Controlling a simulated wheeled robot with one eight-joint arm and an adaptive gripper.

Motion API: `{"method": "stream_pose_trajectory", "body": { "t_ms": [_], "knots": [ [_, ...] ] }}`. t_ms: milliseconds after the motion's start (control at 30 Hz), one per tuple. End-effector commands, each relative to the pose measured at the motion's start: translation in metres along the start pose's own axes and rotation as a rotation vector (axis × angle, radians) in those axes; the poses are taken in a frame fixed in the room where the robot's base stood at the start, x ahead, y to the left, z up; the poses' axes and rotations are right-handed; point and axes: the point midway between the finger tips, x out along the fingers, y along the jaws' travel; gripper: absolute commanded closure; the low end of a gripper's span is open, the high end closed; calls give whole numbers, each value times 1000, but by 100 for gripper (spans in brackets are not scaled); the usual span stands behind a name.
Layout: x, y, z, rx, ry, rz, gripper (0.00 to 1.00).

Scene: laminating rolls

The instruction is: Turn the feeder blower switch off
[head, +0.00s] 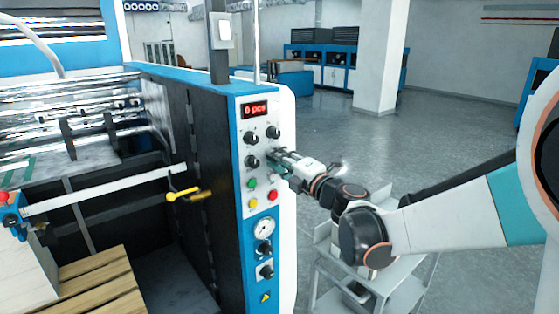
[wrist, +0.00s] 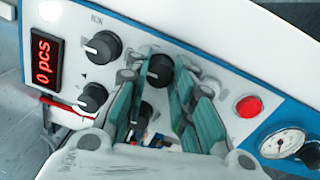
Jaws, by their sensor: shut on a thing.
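The blue-edged white control panel (head: 285,215) of the machine carries several black rotary knobs under a red "0 pcs" display (head: 255,110). My gripper (head: 277,157) reaches it from the right, at the lower right knob of the upper group. In the wrist view its teal fingers (wrist: 163,74) are shut on that black knob (wrist: 160,70), one finger on each side. In the head view the gripper hides this knob. I cannot read a label that tells which knob is the feeder blower switch.
Close by are an upper right knob (wrist: 103,46), an upper left knob (wrist: 92,97) and a lower left knob (wrist: 142,112). A red button (wrist: 248,106) and a gauge (wrist: 282,143) lie below. A grey cart (head: 385,295) stands under my arm. Open floor lies behind.

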Motion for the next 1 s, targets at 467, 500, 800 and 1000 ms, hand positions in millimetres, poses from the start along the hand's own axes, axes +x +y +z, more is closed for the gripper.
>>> {"method": "stream_pose_trajectory", "body": {
  "t_ms": [467, 500, 800, 1000],
  "knots": [
    [0, -1, 0, 0, 0, -1, 56],
    [0, 0, 0, 0, 0, -1, 56],
    [-25, 0, 0, 0, -3, -1, 56],
    [-66, -1, 0, -1, -3, -1, 56]
  ]
}}
